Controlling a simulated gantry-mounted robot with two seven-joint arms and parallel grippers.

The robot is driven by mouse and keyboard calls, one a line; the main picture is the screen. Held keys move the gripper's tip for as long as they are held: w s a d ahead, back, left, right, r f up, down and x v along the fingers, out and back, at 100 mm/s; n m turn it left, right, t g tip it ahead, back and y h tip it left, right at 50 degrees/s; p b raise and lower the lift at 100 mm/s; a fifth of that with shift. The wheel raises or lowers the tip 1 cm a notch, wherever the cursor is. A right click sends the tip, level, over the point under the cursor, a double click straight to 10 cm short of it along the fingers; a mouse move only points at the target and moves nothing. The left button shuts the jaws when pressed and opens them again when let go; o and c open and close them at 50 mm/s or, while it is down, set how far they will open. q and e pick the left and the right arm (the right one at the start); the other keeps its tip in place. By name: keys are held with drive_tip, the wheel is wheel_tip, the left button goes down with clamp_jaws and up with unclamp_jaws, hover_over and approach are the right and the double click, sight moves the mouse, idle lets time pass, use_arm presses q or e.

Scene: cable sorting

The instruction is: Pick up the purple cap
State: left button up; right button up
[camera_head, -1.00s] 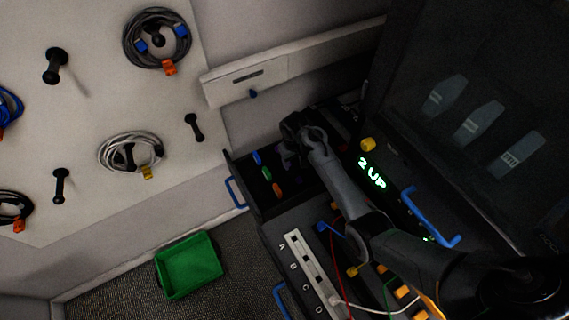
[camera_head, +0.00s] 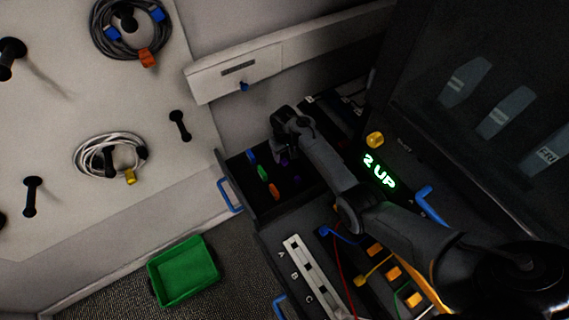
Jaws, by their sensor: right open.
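My left gripper is not in view.
A yellow knob (camera_head: 375,140) and a lit "2 UP" display (camera_head: 379,171) are to the right. A green bin (camera_head: 184,272) stands on the floor.

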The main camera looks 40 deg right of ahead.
sight(285, 160)
drive_tip(key=shift+d+f+b, duration=0.15)
drive_tip(key=shift+f+b, duration=0.45)
drive_tip(key=shift+f, duration=1.3)
clamp_jaws()
drive_tip(key=shift+r, duration=0.1)
